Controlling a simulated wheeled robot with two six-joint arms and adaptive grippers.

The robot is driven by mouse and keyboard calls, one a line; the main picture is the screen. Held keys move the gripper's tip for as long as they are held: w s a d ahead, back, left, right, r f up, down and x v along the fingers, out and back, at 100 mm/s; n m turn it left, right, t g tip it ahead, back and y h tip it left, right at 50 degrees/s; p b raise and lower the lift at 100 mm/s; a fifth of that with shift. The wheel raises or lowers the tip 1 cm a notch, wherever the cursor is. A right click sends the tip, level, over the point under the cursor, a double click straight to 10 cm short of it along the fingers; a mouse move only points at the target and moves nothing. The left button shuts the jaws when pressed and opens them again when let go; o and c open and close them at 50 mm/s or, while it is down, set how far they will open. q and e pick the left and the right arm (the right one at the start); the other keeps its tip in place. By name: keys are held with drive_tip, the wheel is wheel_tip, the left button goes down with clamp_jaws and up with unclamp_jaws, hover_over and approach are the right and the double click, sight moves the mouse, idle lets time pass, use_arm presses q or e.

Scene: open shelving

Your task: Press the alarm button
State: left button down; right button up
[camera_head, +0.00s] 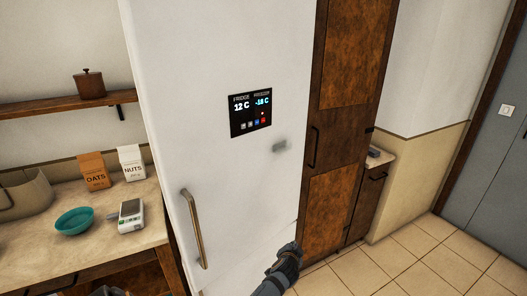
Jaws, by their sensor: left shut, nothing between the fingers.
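The fridge (190,90) is tall and white, with a black control panel (236,128) on its front. The panel reads 12 C for the fridge and -18 C for the freezer. Below the readings is a row of small buttons, one of them red (263,121). Their labels are too small to read, so I cannot tell which is the alarm button. My left gripper (293,248) is at the bottom centre, well below the panel and apart from it. It is shut and empty. My right gripper is not in view.
A vertical handle (195,230) stands out from the fridge's lower left. A small grey shape (281,146) shows right of the panel. On the left counter stand a teal bowl (74,220), a scale (131,214), and oats and nuts packets. Tiled floor (400,265) is clear at the lower right.

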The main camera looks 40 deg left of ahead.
use_arm(q)
drive_tip(key=w+a+r+n+t+y+p, duration=0.1)
drive_tip(key=w+r+t+y, duration=0.1)
drive_tip(key=r, duration=1)
drive_tip(key=w+a+r+t+y+p, duration=0.1)
drive_tip(key=w+r, duration=0.1)
drive_tip(key=r, duration=1.1)
drive_tip(key=s+a+r+n+y, duration=0.1)
drive_tip(key=s+r+y, duration=0.1)
drive_tip(key=r, duration=0.8)
drive_tip(key=s+a+r+n+t+y+p, duration=0.1)
drive_tip(key=s+r+y, duration=0.1)
drive_tip(key=r, duration=0.8)
drive_tip(key=shift+s+r+n+t, duration=0.2)
drive_tip(key=shift+n+t, duration=0.1)
drive_tip(key=shift+n, duration=0.1)
